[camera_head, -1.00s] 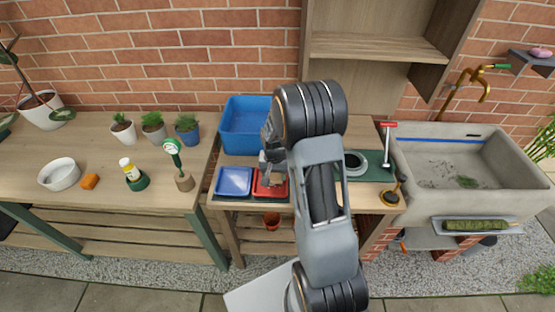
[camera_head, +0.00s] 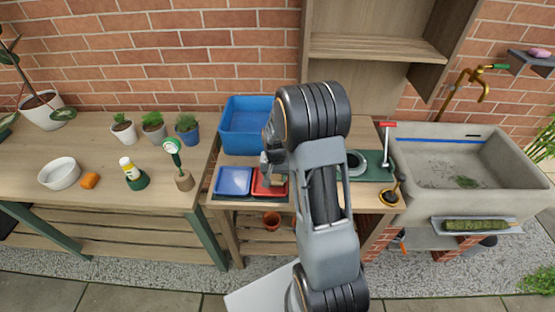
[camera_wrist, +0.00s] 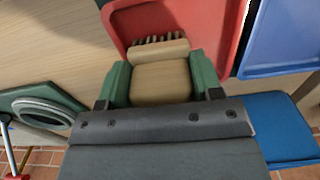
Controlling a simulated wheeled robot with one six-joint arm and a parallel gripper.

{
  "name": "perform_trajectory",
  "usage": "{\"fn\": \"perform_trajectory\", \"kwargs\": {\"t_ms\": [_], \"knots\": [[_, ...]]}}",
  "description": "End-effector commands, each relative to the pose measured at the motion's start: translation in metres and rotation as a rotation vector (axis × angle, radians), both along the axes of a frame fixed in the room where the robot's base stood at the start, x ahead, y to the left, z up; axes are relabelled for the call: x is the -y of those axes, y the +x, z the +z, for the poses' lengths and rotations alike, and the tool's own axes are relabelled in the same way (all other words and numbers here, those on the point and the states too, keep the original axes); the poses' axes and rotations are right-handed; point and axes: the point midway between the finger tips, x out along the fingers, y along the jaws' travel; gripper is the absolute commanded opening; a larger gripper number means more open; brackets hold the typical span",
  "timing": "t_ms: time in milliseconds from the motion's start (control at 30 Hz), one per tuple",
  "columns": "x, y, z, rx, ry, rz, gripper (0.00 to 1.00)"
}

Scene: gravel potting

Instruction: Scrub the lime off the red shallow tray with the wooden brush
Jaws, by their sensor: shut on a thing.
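The red shallow tray (camera_head: 262,186) lies on the bench to the right of the blue shallow tray (camera_head: 234,181); my arm hides part of it. In the wrist view the red tray (camera_wrist: 222,50) shows behind the brush. My gripper (camera_wrist: 150,85) is shut on the wooden brush (camera_wrist: 160,82), with a green finger on each side of its block. The dark bristles point away from my gripper, over the red tray. I cannot tell whether they touch it. No lime can be made out on the visible part of the tray.
A deep blue bin (camera_head: 246,125) stands behind the trays. A green board with a round grey ring (camera_wrist: 42,112) lies on the other side of my gripper. A stone sink (camera_head: 465,160) is at the right. Potted plants stand on the left table (camera_head: 100,165).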

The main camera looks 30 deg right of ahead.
Motion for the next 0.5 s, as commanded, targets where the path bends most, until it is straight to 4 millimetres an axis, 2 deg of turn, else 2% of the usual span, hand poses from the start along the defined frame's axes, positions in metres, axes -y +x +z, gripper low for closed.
{"fn": "perform_trajectory", "kwargs": {"t_ms": [67, 500], "knots": [[-0.001, 0.001, 0.022, 0.006, -0.001, 0.002, 0.34], [-0.001, 0.0, 0.061, 0.002, 0.0, 0.003, 0.34]]}}
